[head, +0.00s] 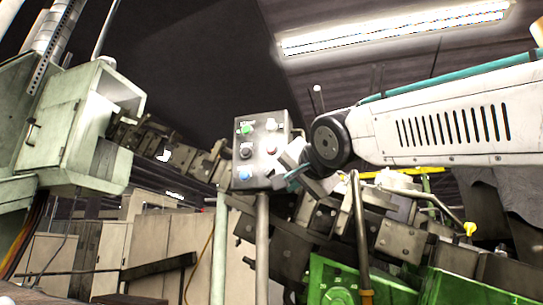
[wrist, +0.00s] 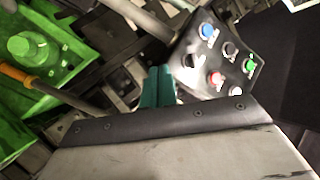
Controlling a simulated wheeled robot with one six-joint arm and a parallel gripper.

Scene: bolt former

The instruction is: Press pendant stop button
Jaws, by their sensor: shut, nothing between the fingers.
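The pendant (head: 259,160) is a grey box on a post with several round buttons on its face. The red button (head: 271,150) sits mid-right on that face; in the wrist view the red button (wrist: 216,78) lies on the near row between a black and a white one. My gripper (head: 291,176) is beside the pendant's lower right edge in the head view. In the wrist view my teal fingers (wrist: 158,72) are together and empty, left of the pendant (wrist: 202,73) and apart from the red button. Whether the fingertips touch the box I cannot tell.
Blue (wrist: 207,31), grey and green (wrist: 248,66) buttons lie on the pendant's other row. A green machine part (wrist: 42,55) and an orange-ended rod (wrist: 18,75) are at the left. Dark machinery crowds below the pendant; dark open space lies to its right in the wrist view.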

